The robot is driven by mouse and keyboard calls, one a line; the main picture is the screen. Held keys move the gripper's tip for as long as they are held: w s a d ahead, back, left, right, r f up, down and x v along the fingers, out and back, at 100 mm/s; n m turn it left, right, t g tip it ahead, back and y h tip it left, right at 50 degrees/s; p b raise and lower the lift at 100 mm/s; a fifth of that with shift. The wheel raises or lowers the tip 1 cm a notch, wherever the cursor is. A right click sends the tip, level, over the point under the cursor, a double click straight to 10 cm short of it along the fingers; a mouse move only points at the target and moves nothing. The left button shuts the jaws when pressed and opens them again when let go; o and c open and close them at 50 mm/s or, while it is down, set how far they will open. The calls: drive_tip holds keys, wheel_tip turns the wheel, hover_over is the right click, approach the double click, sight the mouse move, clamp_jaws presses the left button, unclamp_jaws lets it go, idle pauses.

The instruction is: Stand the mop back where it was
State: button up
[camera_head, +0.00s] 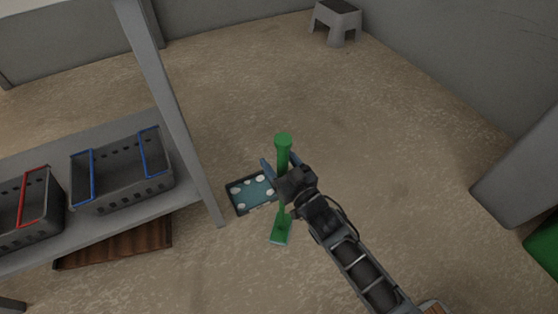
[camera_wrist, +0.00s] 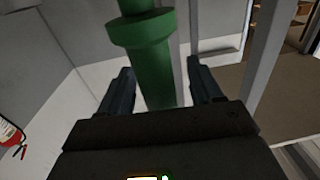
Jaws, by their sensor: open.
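The green mop (camera_head: 283,145) stands roughly upright in the head view, its thick handle end toward the camera and its flat green foot low on the floor. My gripper (camera_head: 281,166) is at the handle's upper part, with one finger on each side. In the wrist view the green handle (camera_wrist: 155,65) with its wide collar rises between the open fingers of my gripper (camera_wrist: 160,78). My gripper hides part of the handle in the head view. A dark tray with a blue-green inside and several white round spots (camera_head: 240,206) lies on the floor just left of the mop.
A grey shelf (camera_head: 120,222) with a post and dark crates (camera_head: 122,187) stands at left. A wooden slatted thing (camera_head: 115,248) lies below it. A grey stool (camera_head: 336,22) stands at the back. Open floor lies behind and right of the mop. A red extinguisher (camera_wrist: 10,133) shows in the wrist view.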

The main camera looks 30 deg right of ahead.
drive_tip(key=shift+s+d+p, duration=0.15)
drive_tip(key=shift+s+p, duration=0.4)
drive_tip(key=shift+s, duration=1.4)
drive_tip(key=shift+s+d+p, duration=0.1)
drive_tip(key=shift+s+p, duration=0.4)
drive_tip(key=shift+s, duration=1.45)
drive_tip(key=s+r+g, duration=0.1)
drive_tip(key=s+r, duration=0.3)
drive_tip(key=s, duration=0.5)
drive_tip(key=s+r+h, duration=0.1)
drive_tip(key=s+r, duration=0.2)
drive_tip(key=s, duration=0.6)
drive_tip(key=s+r+g, duration=0.1)
drive_tip(key=s+r, duration=0.3)
drive_tip(key=s, duration=0.5)
drive_tip(key=s+r+g, duration=0.1)
drive_tip(key=s+r, duration=0.6)
drive_tip(key=r, duration=0.3)
wheel_tip(320, 180, up, 28)
drive_tip(key=p, duration=2.7)
drive_tip(key=shift+f+m, duration=0.2)
drive_tip(key=shift+m, duration=0.2)
drive_tip(key=shift+w+a, duration=0.1)
